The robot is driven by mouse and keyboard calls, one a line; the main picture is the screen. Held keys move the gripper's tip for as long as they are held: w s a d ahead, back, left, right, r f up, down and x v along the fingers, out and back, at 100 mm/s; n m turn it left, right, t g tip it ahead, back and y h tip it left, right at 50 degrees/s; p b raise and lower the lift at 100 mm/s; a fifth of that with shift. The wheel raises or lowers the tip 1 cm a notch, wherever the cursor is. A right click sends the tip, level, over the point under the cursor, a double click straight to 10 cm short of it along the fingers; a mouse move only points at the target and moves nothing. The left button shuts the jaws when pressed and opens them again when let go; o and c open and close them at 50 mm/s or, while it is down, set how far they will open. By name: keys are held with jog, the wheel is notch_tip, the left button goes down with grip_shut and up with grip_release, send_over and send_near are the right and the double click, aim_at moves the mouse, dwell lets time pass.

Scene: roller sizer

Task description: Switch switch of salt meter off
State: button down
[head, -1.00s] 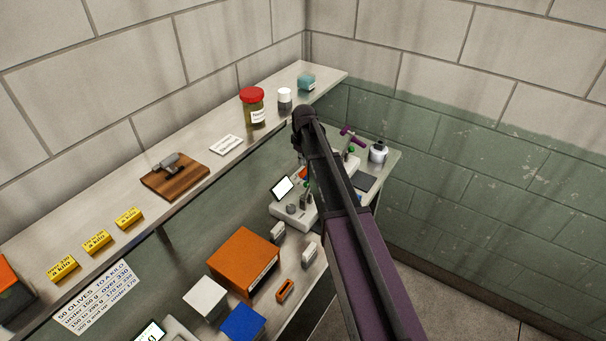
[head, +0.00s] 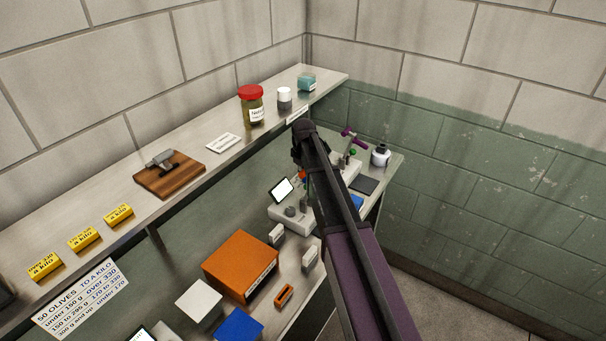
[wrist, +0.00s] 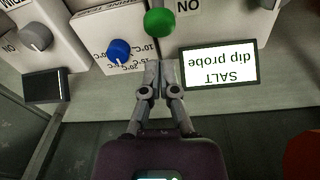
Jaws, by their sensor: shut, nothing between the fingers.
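The salt meter (wrist: 222,24) is at the top right of the wrist view, upside down, with a white housing. Its lit display (wrist: 219,64) reads "SALT dip probe". A green round knob (wrist: 160,22), apparently the tip of its switch, stands beside an "ON" label. My gripper (wrist: 159,66) is shut and empty, its fingertips a little below the green knob and left of the display. I cannot tell whether they touch anything. In the head view my own arm hides the gripper and part of the instruments.
A box with a blue dial (wrist: 118,50) and temperature marks is left of the fingers. In the head view, an orange box (head: 240,262) stands on the bench, and a red-lidded jar (head: 251,105) on the shelf.

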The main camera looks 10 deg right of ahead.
jog(key=shift+w+f+b, duration=0.2)
jog(key=shift+f+b, duration=1.5)
jog(key=shift+f, duration=0.3)
jog(key=shift+s+d+r+p, duration=0.5)
jog(key=shift+s+r+p, duration=0.1)
jog(key=shift+r+p, duration=0.1)
jog(key=shift+s+d+r, duration=0.1)
jog(key=shift+s+d, duration=0.15)
jog(key=shift+d, duration=0.05)
jog(key=shift+a+r+p, duration=0.1)
jog(key=shift+r+p, duration=0.65)
jog(key=shift+p, duration=0.1)
jog(key=shift+r, duration=0.1)
